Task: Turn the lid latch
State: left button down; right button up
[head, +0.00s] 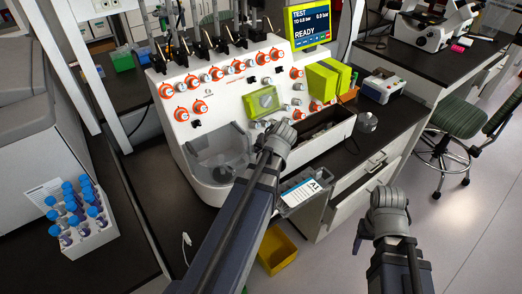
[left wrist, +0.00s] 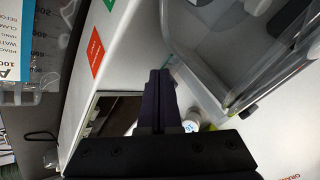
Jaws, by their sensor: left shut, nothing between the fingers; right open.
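The white cell processor (head: 225,110) stands on the bench, with rows of orange knobs and a display reading "TEST" and "READY" (head: 309,25). A clear rounded cover (head: 218,150) is at its lower left front; clear plastic also fills the upper right of the left wrist view (left wrist: 245,60). I cannot pick out the lid latch with certainty. My left arm reaches to the machine's front, its wrist beside the clear cover; its fingers are hidden in the head view. In the left wrist view the left gripper (left wrist: 160,75) is shut and empty. My right gripper (head: 361,236) is open, low at right, away from the machine.
A white rack of blue-capped tubes (head: 90,240) stands at the left. A clear bag with a label (head: 305,190) hangs at the bench front, above a yellow bin (head: 278,248).

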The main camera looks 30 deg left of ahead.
pick_arm(q)
jog(key=shift+a+m, duration=0.1)
jog(key=shift+m, duration=0.2)
dwell(0.5)
jog(key=shift+w+d, duration=0.2)
jog(key=shift+w, duration=0.55)
